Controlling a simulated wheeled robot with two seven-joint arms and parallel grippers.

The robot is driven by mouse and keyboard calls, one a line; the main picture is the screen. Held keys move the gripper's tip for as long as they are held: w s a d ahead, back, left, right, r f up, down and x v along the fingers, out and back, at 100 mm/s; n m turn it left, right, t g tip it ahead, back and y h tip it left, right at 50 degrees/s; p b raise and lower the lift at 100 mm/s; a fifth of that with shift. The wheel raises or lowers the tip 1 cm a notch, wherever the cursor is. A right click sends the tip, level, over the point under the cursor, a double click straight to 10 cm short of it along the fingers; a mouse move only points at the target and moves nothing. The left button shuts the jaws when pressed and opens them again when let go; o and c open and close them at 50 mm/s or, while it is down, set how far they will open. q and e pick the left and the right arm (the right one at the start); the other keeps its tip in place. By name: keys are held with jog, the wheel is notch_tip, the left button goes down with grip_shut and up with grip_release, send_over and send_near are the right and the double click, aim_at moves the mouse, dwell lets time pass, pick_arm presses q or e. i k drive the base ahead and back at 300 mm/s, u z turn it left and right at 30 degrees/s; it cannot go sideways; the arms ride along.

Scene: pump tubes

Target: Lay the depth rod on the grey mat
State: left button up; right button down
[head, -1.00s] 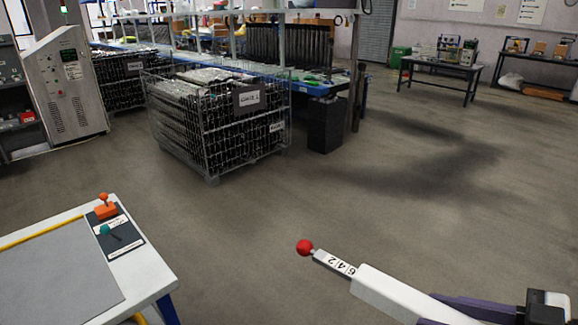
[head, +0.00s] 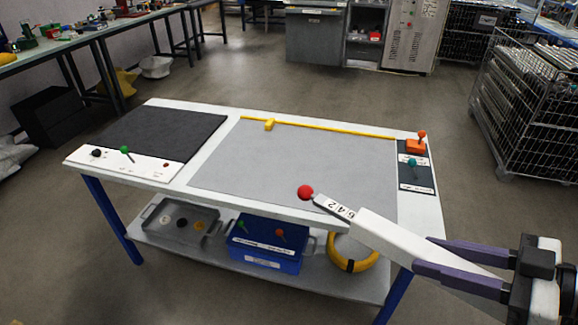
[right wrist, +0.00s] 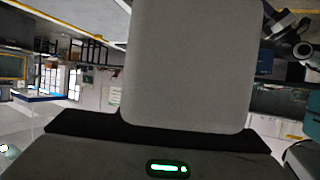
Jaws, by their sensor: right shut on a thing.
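The depth rod (head: 385,235) is a white bar with a black-numbered scale near its far end and a red ball at the tip. My right gripper (head: 424,254), with purple fingers, is shut on its near part at the lower right. The rod points up-left, and its red ball appears over the front part of the grey mat (head: 280,160). The rod is held in front of the table, apparently above it; its exact height is unclear. In the right wrist view a broad pale surface, probably the rod (right wrist: 190,65), fills the middle. My left gripper is out of view.
A yellow rail (head: 330,129) with a yellow block runs along the mat's back edge. A dark mat (head: 160,135) lies at left. A dark panel (head: 417,178) with orange and teal knobs is at right. A blue box (head: 262,252) and a grey tray (head: 178,240) sit on the lower shelf.

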aim_at(305, 153)
jog(key=u, duration=0.45)
jog(key=i, duration=1.65)
